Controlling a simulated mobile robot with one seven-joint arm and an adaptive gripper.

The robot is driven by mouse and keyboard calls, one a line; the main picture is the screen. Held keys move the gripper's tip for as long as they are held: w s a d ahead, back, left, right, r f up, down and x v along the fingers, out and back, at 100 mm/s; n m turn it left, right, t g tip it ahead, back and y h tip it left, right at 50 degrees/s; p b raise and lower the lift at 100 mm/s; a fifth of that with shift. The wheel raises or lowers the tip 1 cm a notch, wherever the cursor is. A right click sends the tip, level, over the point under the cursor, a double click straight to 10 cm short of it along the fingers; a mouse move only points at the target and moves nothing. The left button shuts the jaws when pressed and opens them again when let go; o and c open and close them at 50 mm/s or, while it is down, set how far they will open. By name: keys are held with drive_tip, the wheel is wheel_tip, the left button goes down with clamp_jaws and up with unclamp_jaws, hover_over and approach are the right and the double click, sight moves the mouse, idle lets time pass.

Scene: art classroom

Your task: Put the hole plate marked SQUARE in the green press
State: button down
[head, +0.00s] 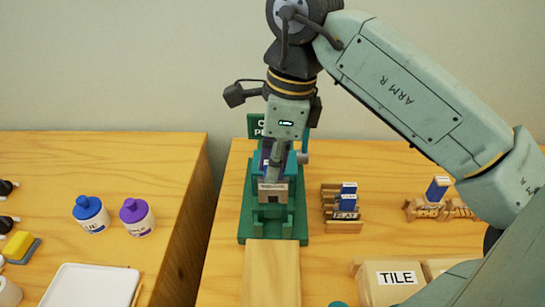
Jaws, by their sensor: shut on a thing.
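The green press (247,222) stands on the wooden table, with a green sign behind it partly covered by my arm. My gripper (274,172) points down into the press from above and is shut on a small plate. A piece with a pale label (273,187) shows just below the fingers, inside the press frame; its lettering is too small to read, so I cannot tell whether it says SQUARE. Purple and blue parts show beside the fingers. The fingers hide much of the held plate, and I cannot tell whether it is fully seated.
A wooden board (271,272) lies in front of the press. A small rack (328,205) with blue pieces stands to its right, another blue piece (438,188) farther right. A box labelled TILE (390,293) is at front right. Bottles and a white tray (90,290) occupy the left table, across a gap.

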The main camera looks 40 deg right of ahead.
sight(274, 192)
drive_tip(key=shift+f+b, duration=2.95)
drive_tip(key=shift+f, duration=1)
drive_tip(key=c, duration=1.5)
unclamp_jaws()
drive_tip(key=shift+c, duration=0.2)
drive_tip(key=shift+r+p, duration=2.6)
drive_tip(key=shift+r, duration=1.5)
drive_tip(key=shift+f, duration=0.1)
